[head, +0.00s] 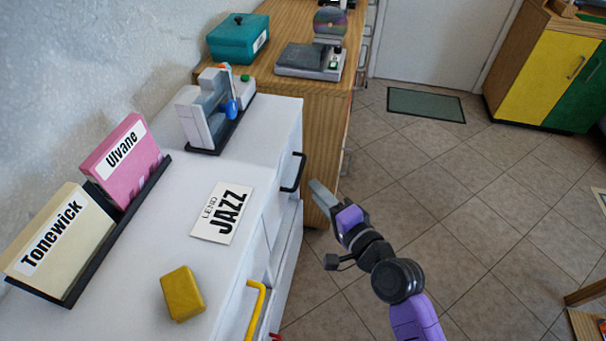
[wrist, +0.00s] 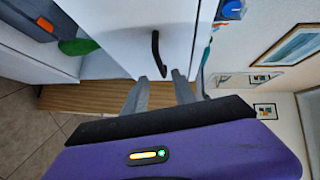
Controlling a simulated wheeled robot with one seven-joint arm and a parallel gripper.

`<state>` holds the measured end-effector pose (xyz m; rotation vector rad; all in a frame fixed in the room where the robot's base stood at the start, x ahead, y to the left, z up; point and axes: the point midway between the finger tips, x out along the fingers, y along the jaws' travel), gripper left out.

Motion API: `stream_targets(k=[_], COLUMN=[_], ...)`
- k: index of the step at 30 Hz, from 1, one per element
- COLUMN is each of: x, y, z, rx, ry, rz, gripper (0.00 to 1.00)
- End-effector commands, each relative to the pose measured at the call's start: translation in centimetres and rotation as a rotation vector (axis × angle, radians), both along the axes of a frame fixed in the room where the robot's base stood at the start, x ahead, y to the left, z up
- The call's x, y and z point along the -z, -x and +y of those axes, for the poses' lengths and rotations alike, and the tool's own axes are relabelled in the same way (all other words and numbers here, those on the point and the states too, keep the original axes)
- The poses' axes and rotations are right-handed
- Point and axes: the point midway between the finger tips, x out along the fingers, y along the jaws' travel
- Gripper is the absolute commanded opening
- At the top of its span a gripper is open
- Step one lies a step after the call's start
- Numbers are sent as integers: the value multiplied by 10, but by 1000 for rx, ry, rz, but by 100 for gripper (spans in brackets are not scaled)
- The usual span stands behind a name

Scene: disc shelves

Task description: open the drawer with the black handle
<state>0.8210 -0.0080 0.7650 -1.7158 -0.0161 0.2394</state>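The black handle (head: 293,172) is a bar on the front of the white cabinet (head: 283,125), near its far end. Its drawer front looks flush with the cabinet. In the wrist view the black handle (wrist: 156,52) stands just ahead of my fingertips, its near end lined up with the gap between them. My gripper (head: 317,190) is to the right of the handle in the head view, apart from it. In the wrist view my gripper (wrist: 160,77) has its two grey fingers spread with nothing between them.
A yellow handle (head: 255,308) is on the same cabinet, nearer. The top holds a yellow block (head: 182,293), a JAZZ card (head: 222,212) and two labelled boxes in a black rack. A wooden cabinet (head: 325,150) stands beyond.

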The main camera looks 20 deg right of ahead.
Motion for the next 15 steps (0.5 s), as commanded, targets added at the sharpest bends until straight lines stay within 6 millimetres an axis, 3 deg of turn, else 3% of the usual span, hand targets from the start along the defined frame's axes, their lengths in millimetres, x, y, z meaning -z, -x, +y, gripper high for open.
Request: stream_targets(k=[15], x=[9], y=[-66], z=[9], rx=[2], ry=[3], rz=[-4], gripper=[32])
